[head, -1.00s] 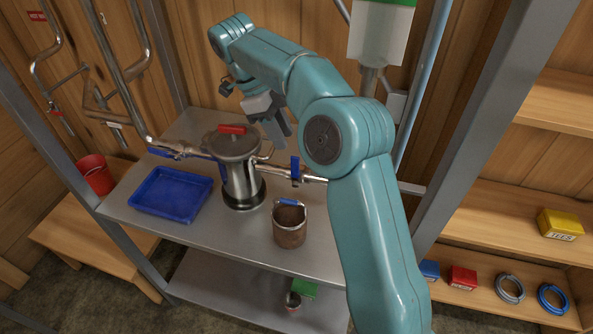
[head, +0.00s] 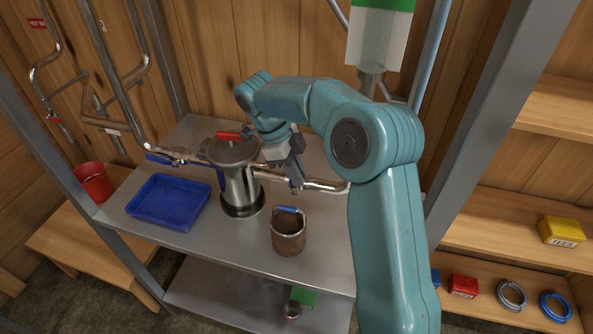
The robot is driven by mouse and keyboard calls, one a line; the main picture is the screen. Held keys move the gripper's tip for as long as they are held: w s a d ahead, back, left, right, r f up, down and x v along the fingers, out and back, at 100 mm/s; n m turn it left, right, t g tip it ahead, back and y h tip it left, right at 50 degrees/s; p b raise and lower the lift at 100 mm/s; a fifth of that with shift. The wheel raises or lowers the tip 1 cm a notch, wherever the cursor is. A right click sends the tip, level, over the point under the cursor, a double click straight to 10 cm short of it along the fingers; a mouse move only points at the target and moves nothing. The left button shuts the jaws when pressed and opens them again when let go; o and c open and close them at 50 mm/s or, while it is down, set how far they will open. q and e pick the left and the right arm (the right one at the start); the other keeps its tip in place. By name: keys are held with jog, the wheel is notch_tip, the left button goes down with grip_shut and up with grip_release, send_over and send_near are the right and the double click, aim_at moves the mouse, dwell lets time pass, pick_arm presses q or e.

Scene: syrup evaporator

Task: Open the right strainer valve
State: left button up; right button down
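The steel strainer (head: 238,185), with a red-handled lid (head: 231,137), stands upright on the steel shelf. A pipe (head: 325,185) runs from it to the right. The blue handle of the right strainer valve on this pipe is hidden behind my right gripper (head: 298,180). The gripper points down at the pipe, right of the strainer, with its fingertips at the valve's place. Whether it touches or grips the handle cannot be told, nor how far its fingers are apart. A blue valve handle (head: 220,177) shows on the strainer's left side. My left gripper is out of view.
A brown pail (head: 288,236) with a blue grip stands in front of the pipe. A blue tray (head: 168,202) lies left of the strainer. A red bucket (head: 93,184) is at far left. A steel post (head: 490,110) rises right of my arm.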

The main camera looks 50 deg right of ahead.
jog(key=b, duration=0.1)
jog(key=t+b, duration=0.1)
jog(key=shift+s+d+t+y+b, duration=0.2)
jog(key=shift+s+t+y+b, duration=0.1)
jog(key=shift+s+b, duration=0.05)
jog(key=c, duration=1.2)
grip_release()
jog(key=shift+c, duration=0.2)
jog(key=shift+r, duration=0.15)
